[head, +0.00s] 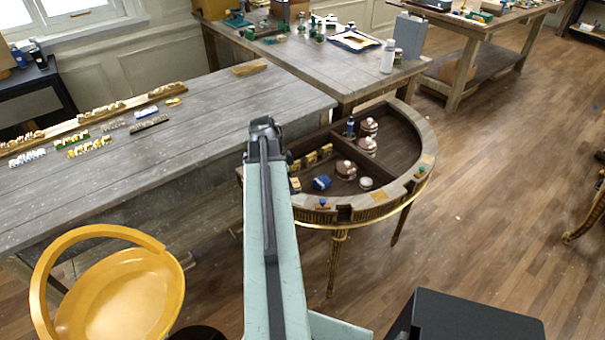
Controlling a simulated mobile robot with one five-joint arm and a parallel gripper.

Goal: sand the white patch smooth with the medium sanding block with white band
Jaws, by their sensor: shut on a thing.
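The half-round gilt console (333,215) stands right of the middle, with a pale greyish rim around dark compartments. I cannot pick out the white patch for certain; the rim bears a tan patch (379,196) and small blue and yellowish marks. My gripper (265,128) is at the far end of my arm, seen from behind, at the console's left side and over the long workbench's edge in the picture. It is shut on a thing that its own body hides. I cannot identify the medium sanding block with white band.
The console's compartments hold several yellow blocks (318,156), a blue item (322,183) and several jars (345,169). The long grey workbench (190,140) carries rows of small pieces at left. A yellow chair (125,295) stands front left. Wooden floor (480,215) is open at right.

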